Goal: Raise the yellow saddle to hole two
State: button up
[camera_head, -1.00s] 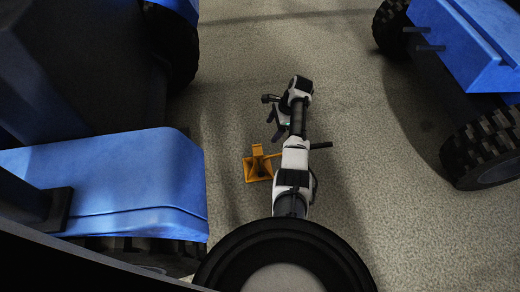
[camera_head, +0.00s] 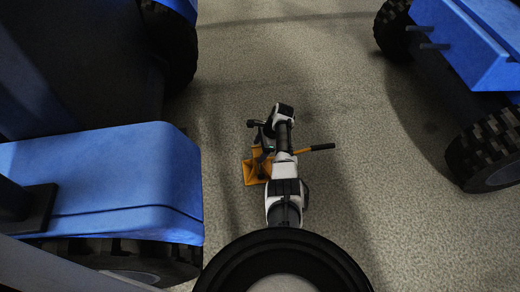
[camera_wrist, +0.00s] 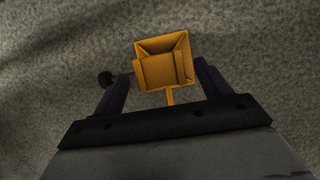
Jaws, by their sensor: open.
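The yellow stand (camera_head: 249,173) is on the floor in the head view, with a square flared base. Its upper part, which I take for the yellow saddle, is partly hidden by my gripper (camera_head: 263,143). In the wrist view the yellow saddle (camera_wrist: 158,70) is seen from above over the base (camera_wrist: 180,43). My gripper (camera_wrist: 162,76) is open, one dark finger on each side of the yellow part. I cannot tell whether the fingers touch it. A yellow lever (camera_head: 308,149) with a black grip sticks out to the right. No holes can be made out.
A blue vehicle (camera_head: 110,180) with dark tyres fills the left of the head view, close to the stand. Another blue vehicle (camera_head: 470,45) stands at the right, its tyre (camera_head: 488,150) nearer.

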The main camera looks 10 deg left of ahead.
jog(key=c, duration=1.4)
notch_tip(320, 180, up, 4)
jog(key=p, duration=0.4)
jog(key=shift+f, duration=0.25)
jog(key=o, duration=1.4)
jog(key=p+v, duration=0.4)
jog(key=v, duration=1)
jog(key=shift+s+f, duration=0.1)
jog(key=shift+f, duration=0.05)
